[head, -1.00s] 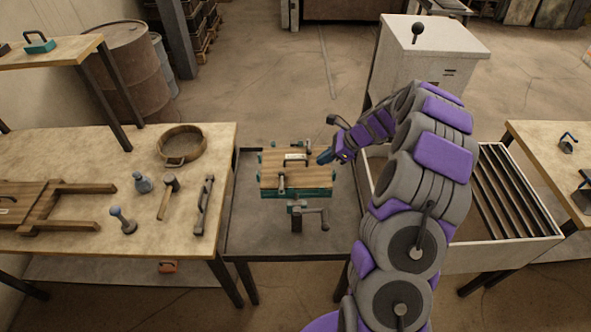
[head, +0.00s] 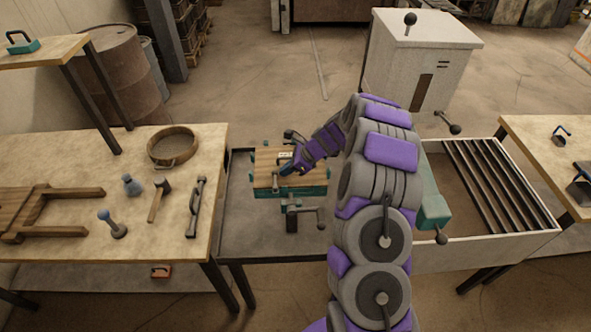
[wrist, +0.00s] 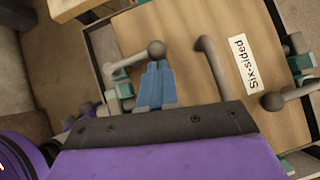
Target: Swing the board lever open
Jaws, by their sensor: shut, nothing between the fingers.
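The wooden board (head: 262,164) sits in a teal clamp frame on the dark middle table; a label reading "Six-sided" (wrist: 243,62) is on it. My gripper (head: 287,168) is over the board's front half. In the wrist view its blue fingers (wrist: 156,85) are shut and empty. A grey lever with a ball knob (wrist: 156,48) lies just beyond the fingertips, its arm running left; I cannot tell if they touch. A grey bent handle (wrist: 212,65) stands on the board, right of the fingers. A second knobbed lever (wrist: 272,100) is at the right edge.
The left table holds a round sieve (head: 173,147), a hammer (head: 159,200) and other tools. A white cabinet (head: 425,60) stands behind right. A slatted tray (head: 490,190) is at right. A dark crank (head: 303,210) projects at the board frame's front.

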